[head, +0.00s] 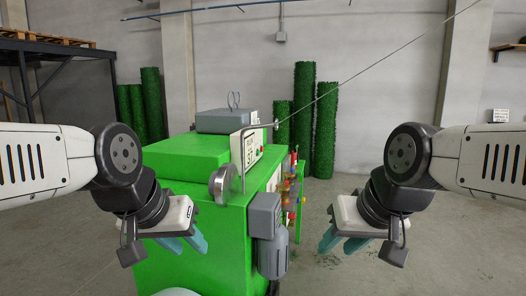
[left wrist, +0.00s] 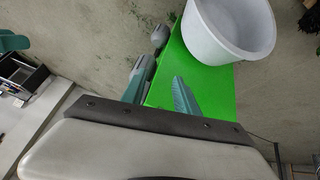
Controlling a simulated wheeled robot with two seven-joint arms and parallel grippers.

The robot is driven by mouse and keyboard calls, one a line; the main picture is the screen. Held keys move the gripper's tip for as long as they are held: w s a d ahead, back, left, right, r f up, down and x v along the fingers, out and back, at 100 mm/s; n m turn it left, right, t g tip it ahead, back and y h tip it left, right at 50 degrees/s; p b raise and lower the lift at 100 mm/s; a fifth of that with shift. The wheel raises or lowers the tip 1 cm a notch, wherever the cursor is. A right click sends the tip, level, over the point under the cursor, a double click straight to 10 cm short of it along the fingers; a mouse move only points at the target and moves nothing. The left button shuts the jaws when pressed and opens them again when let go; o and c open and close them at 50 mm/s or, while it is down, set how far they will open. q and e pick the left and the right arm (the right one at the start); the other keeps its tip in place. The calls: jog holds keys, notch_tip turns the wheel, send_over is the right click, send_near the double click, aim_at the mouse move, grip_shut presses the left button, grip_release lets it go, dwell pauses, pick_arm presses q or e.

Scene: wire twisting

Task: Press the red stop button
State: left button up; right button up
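A green machine (head: 215,225) stands in the middle of the head view. A white control panel (head: 250,148) faces right on its top, with small green and reddish spots. Red, yellow and orange parts (head: 291,200) line its right side; which one is the stop button is too small to tell. My left gripper (head: 184,243) hangs in front of the machine's left part, fingers apart and empty. Its fingers also show apart in the left wrist view (left wrist: 160,88). My right gripper (head: 342,242) is right of the machine over bare floor, fingers apart and empty. Neither visibly touches the button.
A grey motor box (head: 271,252) and a metal wheel (head: 224,184) stick out at the machine's front. A thin wire (head: 375,66) runs up right from it. A white tub (left wrist: 232,35) shows in the left wrist view. Green rolls (head: 325,130) stand behind. Floor at right is clear.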

pick_arm(q)
grip_shut()
dwell(1.6)
